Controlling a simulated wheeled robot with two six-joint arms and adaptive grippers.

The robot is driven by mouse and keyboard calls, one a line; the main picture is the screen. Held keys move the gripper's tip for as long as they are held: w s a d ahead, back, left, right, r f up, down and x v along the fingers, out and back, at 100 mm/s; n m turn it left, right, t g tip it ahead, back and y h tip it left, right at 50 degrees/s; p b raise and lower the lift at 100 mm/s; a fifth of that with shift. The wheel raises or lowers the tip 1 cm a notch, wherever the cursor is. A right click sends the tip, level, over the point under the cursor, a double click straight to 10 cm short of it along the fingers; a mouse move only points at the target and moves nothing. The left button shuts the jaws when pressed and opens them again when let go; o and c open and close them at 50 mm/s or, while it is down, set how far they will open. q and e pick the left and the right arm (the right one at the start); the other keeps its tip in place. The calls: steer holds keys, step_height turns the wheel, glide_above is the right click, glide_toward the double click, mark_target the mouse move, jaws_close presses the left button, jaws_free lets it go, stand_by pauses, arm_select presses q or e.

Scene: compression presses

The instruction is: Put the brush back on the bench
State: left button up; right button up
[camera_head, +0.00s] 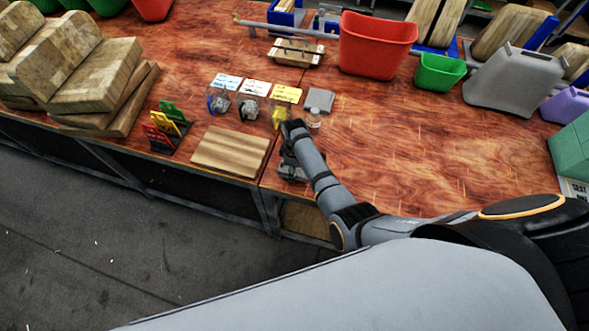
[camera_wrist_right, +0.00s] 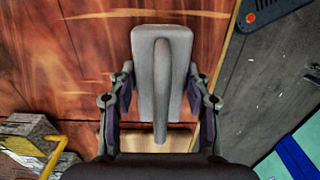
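A grey brush with a broad flat head and a raised narrow handle (camera_wrist_right: 160,85) fills the space between the fingers of my right gripper (camera_wrist_right: 161,90) in the right wrist view. The fingers lie against both sides of its head, so the gripper appears shut on it. In the head view my right gripper (camera_head: 291,165) is over the front edge of the red-brown wooden bench (camera_head: 410,150); the brush is hard to make out there. I cannot tell whether the brush touches the bench. My left gripper is not in view.
A striped wooden board (camera_head: 230,151) lies left of my right gripper. A red bin (camera_head: 376,45) and a green bin (camera_head: 440,71) are further back. The bench's right middle is clear.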

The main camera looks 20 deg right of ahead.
steer(key=shift+o, duration=1.4)
steer(key=shift+w, duration=0.1)
step_height(320, 180, up, 8)
steer(key=p, duration=0.8)
step_height(320, 180, up, 3)
steer(key=shift+r+b, duration=0.2)
steer(key=shift+b, duration=0.25)
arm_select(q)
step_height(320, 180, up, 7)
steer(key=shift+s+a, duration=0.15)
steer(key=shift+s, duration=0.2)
arm_select(e)
steer(key=shift+r, duration=0.45)
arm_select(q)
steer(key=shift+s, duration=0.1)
arm_select(e)
steer(key=shift+f, duration=0.1)
